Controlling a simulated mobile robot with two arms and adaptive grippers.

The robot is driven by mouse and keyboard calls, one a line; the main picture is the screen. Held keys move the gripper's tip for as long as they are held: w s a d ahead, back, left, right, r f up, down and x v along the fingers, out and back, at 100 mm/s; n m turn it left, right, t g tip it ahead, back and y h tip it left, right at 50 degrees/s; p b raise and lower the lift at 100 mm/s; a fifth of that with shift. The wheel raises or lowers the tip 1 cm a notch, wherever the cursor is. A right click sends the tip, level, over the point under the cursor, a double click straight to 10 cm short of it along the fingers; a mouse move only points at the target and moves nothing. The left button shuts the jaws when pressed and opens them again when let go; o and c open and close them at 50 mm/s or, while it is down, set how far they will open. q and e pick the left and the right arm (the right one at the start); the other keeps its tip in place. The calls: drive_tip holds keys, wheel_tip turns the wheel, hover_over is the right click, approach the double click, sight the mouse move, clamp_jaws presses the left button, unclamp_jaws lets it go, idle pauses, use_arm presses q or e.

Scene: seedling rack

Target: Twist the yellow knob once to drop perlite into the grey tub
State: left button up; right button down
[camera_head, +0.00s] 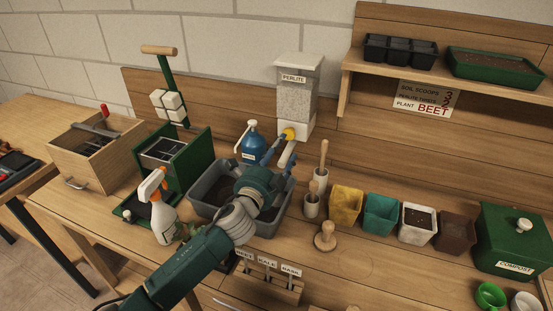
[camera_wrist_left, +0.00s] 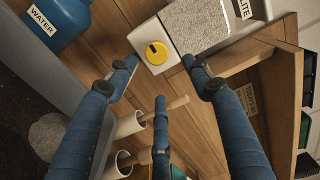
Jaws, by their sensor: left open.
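The yellow knob (camera_head: 289,133) sits on the white outlet block at the foot of the perlite dispenser (camera_head: 297,88). In the left wrist view the round knob (camera_wrist_left: 157,53) has a dark slot and shows between the fingers, ahead of them. My left gripper (camera_head: 277,150) is open, its blue fingers spread just short of the knob; no contact is clear. The grey tub (camera_head: 203,187) stands below and is partly hidden by my left arm. In the left wrist view, a pale grey patch (camera_wrist_left: 48,135) shows on its dark contents. My right gripper is not in view.
A blue water bottle (camera_head: 252,148) stands close left of the dispenser. Wooden dibbers in white holders (camera_head: 312,205) stand right of the tub. A spray bottle (camera_head: 160,212) is at its left. Coloured pots (camera_head: 346,205) and a green compost box (camera_head: 512,240) line the right.

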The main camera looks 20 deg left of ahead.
use_arm(q)
drive_tip(key=s, duration=0.3)
drive_tip(key=shift+s, duration=0.35)
